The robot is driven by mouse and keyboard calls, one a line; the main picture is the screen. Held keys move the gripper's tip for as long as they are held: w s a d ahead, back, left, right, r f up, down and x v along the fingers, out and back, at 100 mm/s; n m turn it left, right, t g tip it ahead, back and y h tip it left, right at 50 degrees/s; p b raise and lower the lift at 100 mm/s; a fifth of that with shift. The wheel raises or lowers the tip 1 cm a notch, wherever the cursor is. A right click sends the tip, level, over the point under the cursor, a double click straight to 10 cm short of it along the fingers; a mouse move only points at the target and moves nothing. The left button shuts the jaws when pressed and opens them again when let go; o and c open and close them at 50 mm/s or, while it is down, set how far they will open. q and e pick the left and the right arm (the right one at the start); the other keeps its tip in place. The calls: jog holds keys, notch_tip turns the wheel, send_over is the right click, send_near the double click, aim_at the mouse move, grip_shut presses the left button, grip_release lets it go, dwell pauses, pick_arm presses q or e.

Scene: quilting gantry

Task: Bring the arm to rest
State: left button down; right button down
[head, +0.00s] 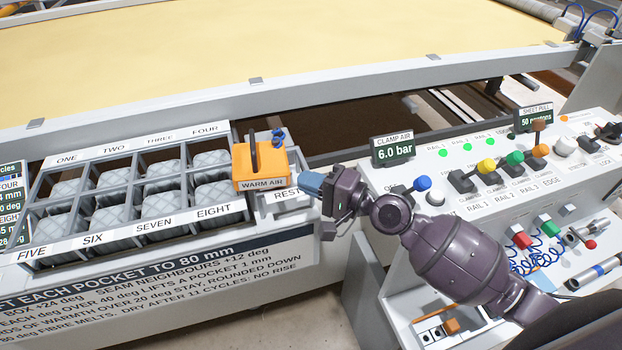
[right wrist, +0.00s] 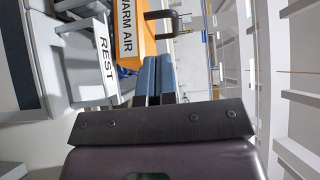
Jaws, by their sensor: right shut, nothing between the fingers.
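My right arm (head: 440,250) comes in from the lower right. Its gripper (head: 308,184) points left, with its blue fingers shut and empty. The fingertips are close to the right side of the orange WARM AIR box (head: 262,184); I cannot tell whether they touch it. In the right wrist view the two blue fingers (right wrist: 155,78) lie side by side, with the orange box (right wrist: 132,40) just beyond. The box has a dark handle on top and sits at the REST stand (head: 285,196). My left gripper is not in view.
A rack (head: 24,220) of grey quilted pockets stands to the left. The control panel (head: 455,205), with coloured knobs and the CLAMP AIR display (head: 393,148), lies by the arm on the right. A yellow sheet (head: 250,50) spans the back.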

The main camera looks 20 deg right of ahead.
jog(key=s+d+f+n+h, duration=0.4)
jog(key=s+d+f+h, duration=0.2)
jog(key=s+d+f, duration=0.2)
jog(key=s+d+f+n+h, duration=0.5)
jog(key=s+d+f+h, duration=0.2)
jog(key=s+f, duration=0.5)
notch_tip(320, 180, down, 2)
jog(key=shift+s+d+f+n+g, duration=0.15)
jog(key=shift+d+f+n+g, duration=0.15)
jog(key=shift+d+g, duration=0.1)
jog(key=shift+a, duration=0.1)
